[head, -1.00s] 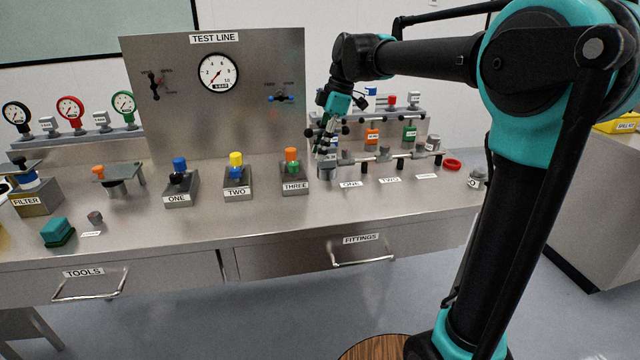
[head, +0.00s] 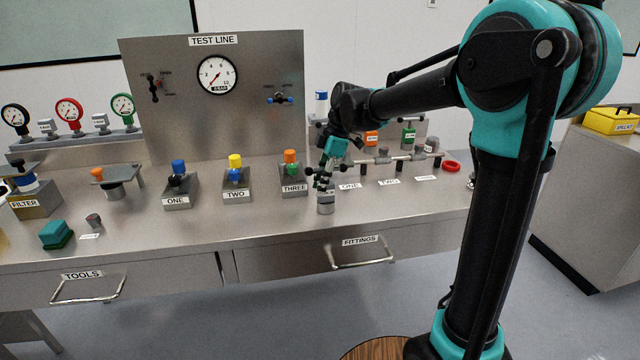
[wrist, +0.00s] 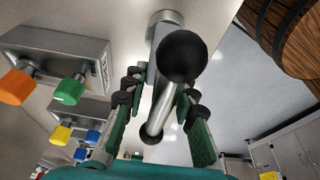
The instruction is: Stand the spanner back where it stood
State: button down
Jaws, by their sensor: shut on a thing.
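My gripper (head: 326,172) is shut on the spanner, low over the bench to the right of block THREE. The spanner is a T-shaped grey metal tool. Its wide round end (head: 325,203) points down, close to the bench top; I cannot tell whether it touches. In the wrist view my gripper (wrist: 160,110) has green-padded fingers either side of the spanner (wrist: 160,108). There, its cross bar has black ball ends, one large and near the camera, and its round foot shows at the top. The fingers partly hide the stem.
Blocks ONE (head: 180,190), TWO (head: 236,184) and THREE (head: 292,178) stand to the left. A pipe manifold (head: 400,160) and a red ring (head: 451,166) are to the right. The bench's front edge and FITTINGS drawer (head: 360,250) are just in front.

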jog(key=c, duration=1.2)
grip_release()
jog(key=shift+f, duration=0.1)
jog(key=v, duration=1.2)
jog(key=shift+d, duration=0.1)
